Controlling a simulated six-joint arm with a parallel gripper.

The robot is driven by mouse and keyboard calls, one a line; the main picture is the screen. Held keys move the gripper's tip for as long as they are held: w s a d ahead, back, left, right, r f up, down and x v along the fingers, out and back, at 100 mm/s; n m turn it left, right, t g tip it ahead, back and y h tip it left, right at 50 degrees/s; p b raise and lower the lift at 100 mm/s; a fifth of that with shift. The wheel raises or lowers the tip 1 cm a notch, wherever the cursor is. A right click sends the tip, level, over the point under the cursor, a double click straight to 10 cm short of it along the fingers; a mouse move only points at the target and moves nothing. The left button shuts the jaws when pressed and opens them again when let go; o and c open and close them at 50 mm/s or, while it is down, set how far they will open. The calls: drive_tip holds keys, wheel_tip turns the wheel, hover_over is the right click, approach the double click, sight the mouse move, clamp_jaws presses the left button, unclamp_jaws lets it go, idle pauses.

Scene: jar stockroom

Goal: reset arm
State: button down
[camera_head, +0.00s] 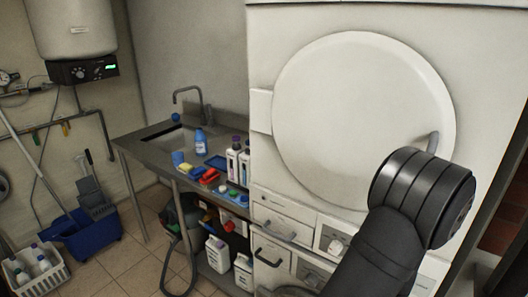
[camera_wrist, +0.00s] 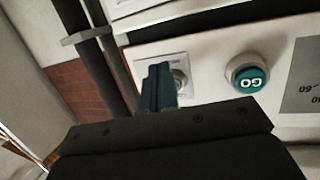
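My gripper (camera_wrist: 160,72) shows in the wrist view as two dark blue fingers side by side with no clear gap, in front of a black mount. It looks shut, and I see nothing held between the fingers. Behind the fingers is a small metal knob or switch (camera_wrist: 181,82) on a pale plate, partly hidden; I cannot tell whether they touch it. In the head view my black arm rises at the lower right in front of the white machine (camera_head: 290,18), and the gripper itself is hidden there.
A green-blue GO button (camera_wrist: 250,77) sits on the panel right of the fingers. Dark vertical pipes (camera_wrist: 90,50) stand to the left. The machine has a large round door (camera_head: 350,110). A sink counter (camera_head: 150,148) with bottles, a blue bucket (camera_head: 88,240) and a white basket (camera_head: 45,283) lie left.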

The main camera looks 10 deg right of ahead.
drive_tip(key=s+a+y, duration=0.1)
drive_tip(key=s+a, duration=0.1)
drive_tip(key=a, duration=0.5)
drive_tip(key=shift+s, duration=0.3)
drive_tip(key=shift+a, duration=0.1)
